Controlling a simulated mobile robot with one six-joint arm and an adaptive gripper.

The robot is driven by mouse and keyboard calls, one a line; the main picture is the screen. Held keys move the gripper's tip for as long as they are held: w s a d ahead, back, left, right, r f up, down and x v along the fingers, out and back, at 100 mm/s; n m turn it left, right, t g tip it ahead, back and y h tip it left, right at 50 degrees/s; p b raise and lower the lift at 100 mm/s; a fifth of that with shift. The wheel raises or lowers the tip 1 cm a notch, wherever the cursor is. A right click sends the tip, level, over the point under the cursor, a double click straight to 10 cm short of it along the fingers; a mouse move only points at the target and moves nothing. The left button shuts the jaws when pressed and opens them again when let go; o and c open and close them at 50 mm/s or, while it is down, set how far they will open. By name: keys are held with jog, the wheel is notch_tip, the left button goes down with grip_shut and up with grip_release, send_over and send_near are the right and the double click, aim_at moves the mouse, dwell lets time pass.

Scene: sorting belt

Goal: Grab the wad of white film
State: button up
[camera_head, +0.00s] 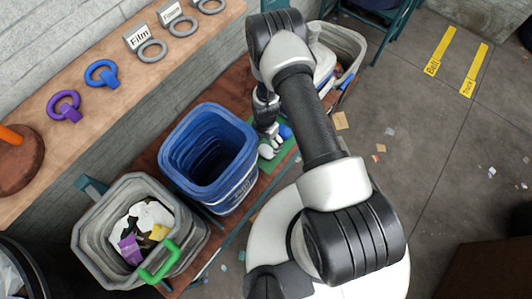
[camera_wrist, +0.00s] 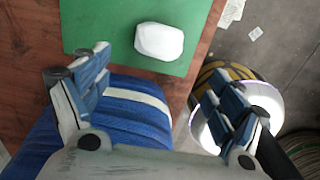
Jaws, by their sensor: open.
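The wad of white film (camera_wrist: 160,41) is a small rounded white lump on a green mat (camera_wrist: 100,22) in the wrist view. It lies beyond my gripper (camera_wrist: 160,84), between the lines of the two fingers and apart from both. The fingers are spread wide with nothing between them. In the head view my gripper (camera_head: 272,132) hangs over the mat (camera_head: 282,154), just right of the blue bin.
The blue bin (camera_head: 235,190) stands close beside the mat, and its side shows under my gripper in the wrist view. A grey bin (camera_head: 88,236) holds mixed scraps. Rings and signs line the wooden ledge (camera_head: 100,105). A striped round object (camera_wrist: 205,85) is near the right finger.

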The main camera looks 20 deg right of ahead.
aim_at(266, 150)
notch_tip(266, 150, down, 6)
jog(key=shift+r+b, duration=0.1)
jog(key=shift+b, duration=0.8)
jog(key=shift+w+d+f+b, duration=0.15)
jog(key=shift+f+b, duration=0.35)
jog(key=shift+f, duration=0.4)
jog(key=shift+w+f+b, duration=0.1)
jog(key=shift+f+b, duration=0.35)
jog(key=shift+f, duration=0.5)
jog(key=shift+w+d+f+b, duration=0.15)
jog(key=shift+f+b, duration=0.35)
jog(key=shift+f, duration=0.4)
jog(key=shift+r, duration=0.1)
jog(key=shift+c, duration=0.4)
jog(key=c, duration=0.7)
